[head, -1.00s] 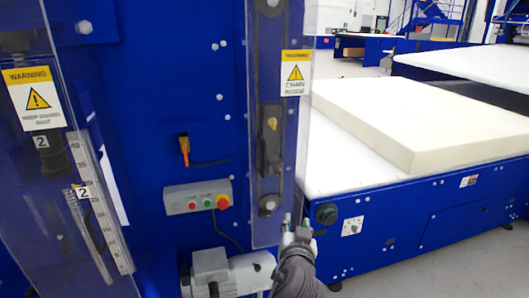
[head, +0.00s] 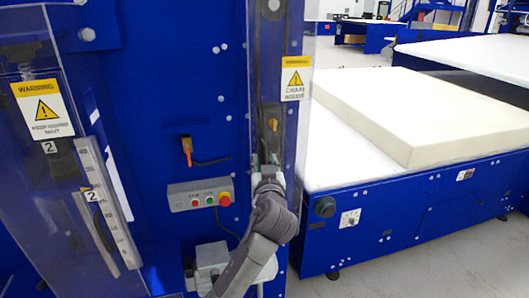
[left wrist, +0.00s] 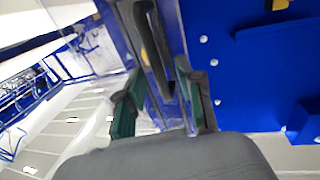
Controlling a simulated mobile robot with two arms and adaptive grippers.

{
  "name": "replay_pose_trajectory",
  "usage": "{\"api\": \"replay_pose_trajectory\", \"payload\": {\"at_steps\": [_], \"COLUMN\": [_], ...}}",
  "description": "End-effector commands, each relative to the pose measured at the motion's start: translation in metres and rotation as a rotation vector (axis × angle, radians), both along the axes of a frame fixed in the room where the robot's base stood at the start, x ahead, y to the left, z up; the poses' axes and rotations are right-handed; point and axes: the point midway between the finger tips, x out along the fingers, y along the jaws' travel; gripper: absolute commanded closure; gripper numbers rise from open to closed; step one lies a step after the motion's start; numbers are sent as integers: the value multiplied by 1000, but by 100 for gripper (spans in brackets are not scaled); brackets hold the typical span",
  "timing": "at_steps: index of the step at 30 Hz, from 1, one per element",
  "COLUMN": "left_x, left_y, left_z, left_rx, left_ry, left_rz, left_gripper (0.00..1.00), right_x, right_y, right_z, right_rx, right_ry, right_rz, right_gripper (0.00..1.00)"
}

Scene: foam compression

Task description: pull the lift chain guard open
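The lift chain guard (head: 298,130) is a clear upright panel on the blue machine, with a yellow-and-white chain warning label (head: 296,84). A dark handle with a yellow mark is on it, and it shows in the left wrist view (left wrist: 157,45). My left gripper (head: 267,165) is at the lower part of the handle in the head view. In the left wrist view its two dark green fingers (left wrist: 162,100) stand apart on either side of the handle's line, with nothing visibly gripped. Contact cannot be told. My arm hides the guard's lower end. My right gripper is not in view.
A control box (head: 201,195) with a red button is left of my gripper. A grey motor (head: 211,262) is below it. A second clear guard with a warning label (head: 43,109) is at the left. A white foam block (head: 420,115) lies on the table at the right.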

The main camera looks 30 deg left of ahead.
Motion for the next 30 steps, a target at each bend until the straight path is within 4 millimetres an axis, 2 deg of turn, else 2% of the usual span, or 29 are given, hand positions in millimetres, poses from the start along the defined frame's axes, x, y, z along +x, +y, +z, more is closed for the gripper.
{"api": "replay_pose_trajectory", "payload": {"at_steps": [6, 15, 22, 30], "left_x": [14, 16, 16, 16], "left_y": [11, 12, 12, 12], "left_z": [0, 0, -1, -1], "left_rx": [0, -1, -1, 0], "left_ry": [0, -1, -1, 0], "left_rz": [0, -1, -1, -1], "left_gripper": [63, 63, 100, 100], "right_x": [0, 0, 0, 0], "right_y": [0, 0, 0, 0], "right_z": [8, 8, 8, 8], "right_rx": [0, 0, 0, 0], "right_ry": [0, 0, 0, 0], "right_rz": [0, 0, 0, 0], "right_gripper": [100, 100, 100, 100]}}
